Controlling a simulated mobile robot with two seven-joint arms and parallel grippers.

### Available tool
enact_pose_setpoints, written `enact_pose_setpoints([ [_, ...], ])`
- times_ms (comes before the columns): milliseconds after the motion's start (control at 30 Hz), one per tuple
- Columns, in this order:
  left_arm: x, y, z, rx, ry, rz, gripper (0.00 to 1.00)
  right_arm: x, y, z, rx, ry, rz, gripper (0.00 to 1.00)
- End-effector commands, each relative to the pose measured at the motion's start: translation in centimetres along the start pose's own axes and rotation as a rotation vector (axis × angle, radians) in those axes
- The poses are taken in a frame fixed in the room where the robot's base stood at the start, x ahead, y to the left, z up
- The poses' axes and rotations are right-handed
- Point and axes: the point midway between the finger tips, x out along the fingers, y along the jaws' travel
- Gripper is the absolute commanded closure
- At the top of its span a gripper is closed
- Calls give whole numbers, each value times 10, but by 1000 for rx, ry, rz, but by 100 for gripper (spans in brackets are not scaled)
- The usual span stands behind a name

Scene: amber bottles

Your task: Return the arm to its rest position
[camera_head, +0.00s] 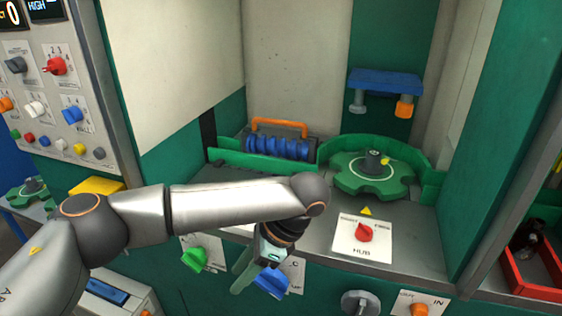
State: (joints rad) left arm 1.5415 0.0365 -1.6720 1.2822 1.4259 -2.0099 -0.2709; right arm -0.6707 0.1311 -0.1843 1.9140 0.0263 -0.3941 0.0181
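My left arm reaches in from the left across the front of the machine. Its wrist bends down, and my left gripper (262,262) hangs in front of the panel below the counter edge. It is close to a blue knob (271,281) on a white plate. The fingertips are small and partly hidden, so I cannot tell whether they are open or touch the knob. I see nothing clearly held. My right gripper is out of view.
A green star wheel (369,172) and a red HUB knob (365,232) are on the counter. A green knob (195,259) sits left of my gripper. A red tray (515,276) with dark bottles is at right. A control panel (62,88) stands at left.

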Motion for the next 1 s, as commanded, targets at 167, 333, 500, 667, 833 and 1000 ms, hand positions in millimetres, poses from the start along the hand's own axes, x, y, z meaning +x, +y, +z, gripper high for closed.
enact_pose_setpoints([
  [167,55,-35,86,-211,-8,133,61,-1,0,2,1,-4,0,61],
  [333,95,-44,148,-357,-13,225,61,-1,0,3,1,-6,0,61],
  [500,129,-41,202,-483,-17,304,61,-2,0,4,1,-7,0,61],
  [667,160,-38,154,-448,70,269,61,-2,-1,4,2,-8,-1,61],
  [833,193,-30,99,-435,197,231,61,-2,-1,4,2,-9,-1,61],
  [1000,227,-14,35,-449,371,193,61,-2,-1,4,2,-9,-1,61],
])
